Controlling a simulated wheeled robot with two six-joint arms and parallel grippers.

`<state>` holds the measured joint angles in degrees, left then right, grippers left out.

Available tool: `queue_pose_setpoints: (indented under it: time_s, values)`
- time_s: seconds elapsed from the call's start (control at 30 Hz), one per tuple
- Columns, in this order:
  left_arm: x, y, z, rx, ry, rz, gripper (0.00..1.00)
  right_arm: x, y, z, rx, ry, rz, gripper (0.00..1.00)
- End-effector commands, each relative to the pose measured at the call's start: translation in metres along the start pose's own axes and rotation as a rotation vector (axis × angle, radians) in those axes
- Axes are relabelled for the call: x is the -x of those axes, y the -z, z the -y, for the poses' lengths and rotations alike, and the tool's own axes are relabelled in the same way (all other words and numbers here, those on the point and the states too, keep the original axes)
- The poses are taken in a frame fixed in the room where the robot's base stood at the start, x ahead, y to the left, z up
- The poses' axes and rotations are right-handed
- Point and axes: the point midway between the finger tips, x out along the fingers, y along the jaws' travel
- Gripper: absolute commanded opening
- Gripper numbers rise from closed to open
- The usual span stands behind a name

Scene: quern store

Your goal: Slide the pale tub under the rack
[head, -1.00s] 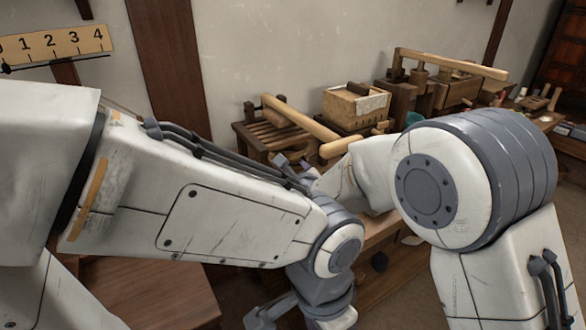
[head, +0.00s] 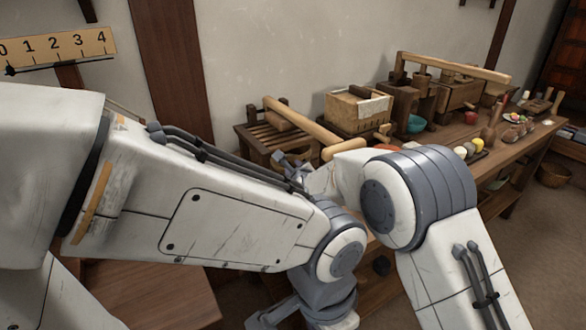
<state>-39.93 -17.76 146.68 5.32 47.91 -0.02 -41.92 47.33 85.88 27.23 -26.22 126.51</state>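My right gripper (head: 288,163) is a small grey shape behind my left arm, by the front of a slatted wooden rack (head: 262,138). My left arm covers much of it, and I cannot tell whether its fingers are open or shut. I cannot make out a pale tub for certain; the space below the rack is mostly hidden by my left arm. My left arm crosses the view to a grey joint at the bottom, and I see no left fingertips.
A pale-topped box (head: 356,108) stands on the bench right of the rack. A thick wooden pole (head: 303,122) lies across the rack. A teal bowl (head: 415,123) and several small items stand further right. A basket (head: 554,174) is on the floor at right.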

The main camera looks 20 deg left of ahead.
Motion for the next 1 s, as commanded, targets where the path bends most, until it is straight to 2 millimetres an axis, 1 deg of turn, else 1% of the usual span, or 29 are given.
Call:
queue_pose_setpoints:
  time_s: [0.03, 0.07, 1.0]
  values:
    - [0.0, 0.0, 0.0, 0.0, 0.0, 0.0, 0.5, 0.0001, 0.0002, -0.0003, 0.0, -0.001, -0.001, 0.05]
    - [0.0, 0.0, 0.0, 0.0, 0.0, 0.0, 0.5, 0.0001, 0.0003, -0.0003, 0.0, -0.001, -0.001, 0.0]
    - [-0.0001, 0.0, 0.0, 0.0, 0.0, 0.0, 0.5, -0.0001, 0.0033, -0.0008, -0.002, -0.003, -0.007, 0.0]
